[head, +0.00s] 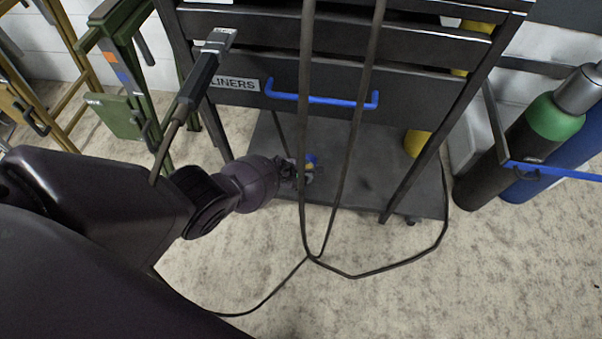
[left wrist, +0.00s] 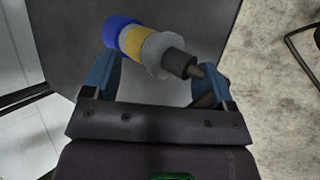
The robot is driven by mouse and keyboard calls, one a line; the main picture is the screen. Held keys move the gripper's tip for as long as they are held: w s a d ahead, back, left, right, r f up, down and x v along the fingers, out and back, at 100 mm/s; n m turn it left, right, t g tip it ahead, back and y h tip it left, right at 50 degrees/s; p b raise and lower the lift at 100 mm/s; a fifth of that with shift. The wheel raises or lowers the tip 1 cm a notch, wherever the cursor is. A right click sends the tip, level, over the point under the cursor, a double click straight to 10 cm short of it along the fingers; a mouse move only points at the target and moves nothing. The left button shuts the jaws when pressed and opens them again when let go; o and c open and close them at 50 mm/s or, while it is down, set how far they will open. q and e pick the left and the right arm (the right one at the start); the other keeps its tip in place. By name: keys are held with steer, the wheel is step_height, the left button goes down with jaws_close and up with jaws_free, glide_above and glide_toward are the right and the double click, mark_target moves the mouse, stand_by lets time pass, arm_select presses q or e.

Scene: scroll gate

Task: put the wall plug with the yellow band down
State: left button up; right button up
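The wall plug with the yellow band (left wrist: 133,40) has a blue end, a grey collar and a black cable end. In the left wrist view it lies slanted across the space at my left gripper's fingertips (left wrist: 160,62). The two blue fingers stand wide apart, and neither is clearly pressed on it. In the head view the plug (head: 310,160) shows small, over the cart's dark bottom shelf (head: 352,190), beside my left gripper (head: 295,172). Whether it rests on the shelf is hard to tell. My right gripper is not in view.
A dark drawer cart with a blue handle (head: 320,99) rises above the shelf. A black cable (head: 385,268) hangs in front and loops over the floor. Gas cylinders (head: 535,130) stand at right, a green frame (head: 115,112) at left. The front floor is mostly clear.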

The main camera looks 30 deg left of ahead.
arm_select(q)
steer(key=shift+w+r+p, duration=0.15)
steer(key=shift+r+p, duration=0.2)
steer(key=shift+r, duration=0.2)
steer(key=p+v, duration=0.7)
steer(key=v, duration=0.4)
steer(key=shift+s+r+p, duration=0.15)
steer(key=shift+s+p, duration=0.2)
steer(key=shift+s, duration=0.05)
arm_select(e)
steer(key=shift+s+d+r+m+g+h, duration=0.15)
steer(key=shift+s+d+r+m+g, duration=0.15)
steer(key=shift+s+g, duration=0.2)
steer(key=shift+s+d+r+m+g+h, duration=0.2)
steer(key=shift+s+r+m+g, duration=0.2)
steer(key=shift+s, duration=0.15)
arm_select(q)
steer(key=shift+a, duration=0.1)
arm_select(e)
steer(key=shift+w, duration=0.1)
